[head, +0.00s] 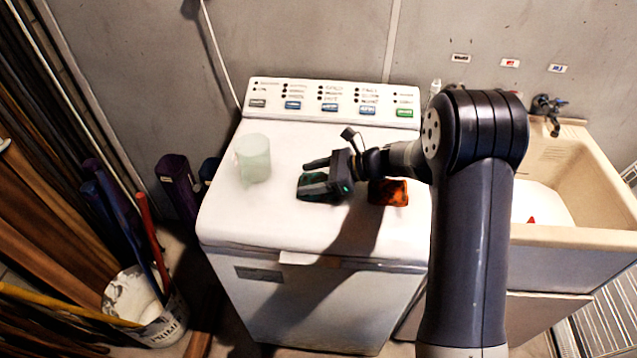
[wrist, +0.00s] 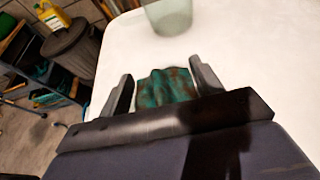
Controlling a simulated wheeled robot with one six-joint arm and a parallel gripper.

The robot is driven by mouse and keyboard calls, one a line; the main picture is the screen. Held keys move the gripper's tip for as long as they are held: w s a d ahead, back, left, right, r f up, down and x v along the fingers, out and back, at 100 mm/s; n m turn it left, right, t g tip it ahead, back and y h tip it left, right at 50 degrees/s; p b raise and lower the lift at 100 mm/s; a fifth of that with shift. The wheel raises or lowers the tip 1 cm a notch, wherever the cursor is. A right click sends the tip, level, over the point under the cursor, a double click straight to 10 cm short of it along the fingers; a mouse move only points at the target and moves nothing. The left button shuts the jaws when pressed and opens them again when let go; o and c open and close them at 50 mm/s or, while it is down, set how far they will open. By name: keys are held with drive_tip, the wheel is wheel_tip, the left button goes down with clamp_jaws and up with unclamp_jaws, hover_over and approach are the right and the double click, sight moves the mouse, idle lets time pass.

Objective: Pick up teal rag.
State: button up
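The teal rag (head: 312,187) lies crumpled on the white top of the washing machine (head: 232,212). It is teal with brownish stains in the wrist view (wrist: 166,88). My gripper (head: 308,177) is low over the washer top, pointing left in the head view. Its fingers stand apart, one on each side of the rag, in the wrist view (wrist: 161,70). A small gap shows at the left finger; the right finger is very close to the rag, and I cannot tell if it touches. The near part of the rag is hidden by the gripper body.
A translucent pale green cup (head: 253,160) stands left of the rag, beyond the fingertips. An orange-brown item (head: 388,192) lies under my wrist. The control panel (head: 330,98) rises at the back. A beige sink (head: 560,165) is on the right, a bucket (head: 150,315) on the left floor.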

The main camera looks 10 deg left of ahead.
drive_tip(key=c, duration=0.5)
drive_tip(key=shift+o, duration=0.2)
